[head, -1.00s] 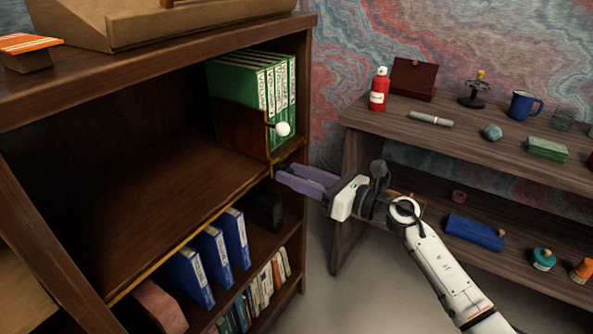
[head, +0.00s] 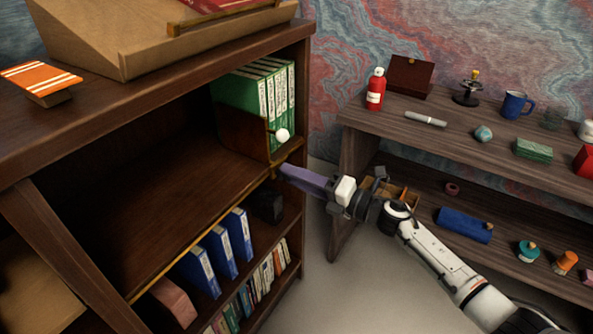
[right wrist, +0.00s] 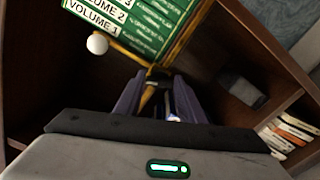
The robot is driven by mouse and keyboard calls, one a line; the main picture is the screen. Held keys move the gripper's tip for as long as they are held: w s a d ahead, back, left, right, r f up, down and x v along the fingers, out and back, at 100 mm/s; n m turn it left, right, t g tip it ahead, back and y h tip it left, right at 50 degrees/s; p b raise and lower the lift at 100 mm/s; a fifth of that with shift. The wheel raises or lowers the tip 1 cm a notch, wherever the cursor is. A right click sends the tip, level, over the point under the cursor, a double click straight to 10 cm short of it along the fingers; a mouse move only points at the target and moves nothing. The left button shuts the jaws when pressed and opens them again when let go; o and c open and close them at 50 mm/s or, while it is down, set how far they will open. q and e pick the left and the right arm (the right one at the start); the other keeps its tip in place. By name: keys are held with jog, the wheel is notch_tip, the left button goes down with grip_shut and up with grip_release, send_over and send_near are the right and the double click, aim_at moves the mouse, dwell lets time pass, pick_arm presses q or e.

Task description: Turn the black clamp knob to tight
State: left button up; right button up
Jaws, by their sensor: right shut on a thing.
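My right gripper (head: 284,170), with purple fingers, reaches the front edge of the shelf from the right. In the right wrist view its fingertips (right wrist: 156,80) are closed around the small black clamp knob (right wrist: 157,73) on the brass rail. The fingers cover most of the knob, so its turn angle cannot be read. A wooden bookend panel (head: 241,136) with a white ball (head: 282,135) stands just above, against the green volumes (head: 258,92). The white ball also shows in the right wrist view (right wrist: 97,44). My left gripper is out of view.
The brass rail (head: 190,245) runs along the shelf's front edge. The shelf left of the bookend is bare. Blue binders (head: 220,250) and a black box (head: 268,206) stand on the shelf below. A side table (head: 460,135) with a red bottle (head: 375,90) stands at right.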

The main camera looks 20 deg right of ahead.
jog(key=m+p, duration=0.1)
jog(key=m, duration=0.2)
jog(key=shift+d, duration=0.1)
jog(key=shift+f+m+p, duration=0.1)
jog(key=shift+m+p, duration=0.5)
jog(key=shift+m, duration=0.3)
jog(key=o, duration=1)
jog(key=shift+o, duration=0.2)
jog(key=v, duration=1)
jog(key=shift+p, duration=0.3)
jog(key=shift+s+d, duration=0.1)
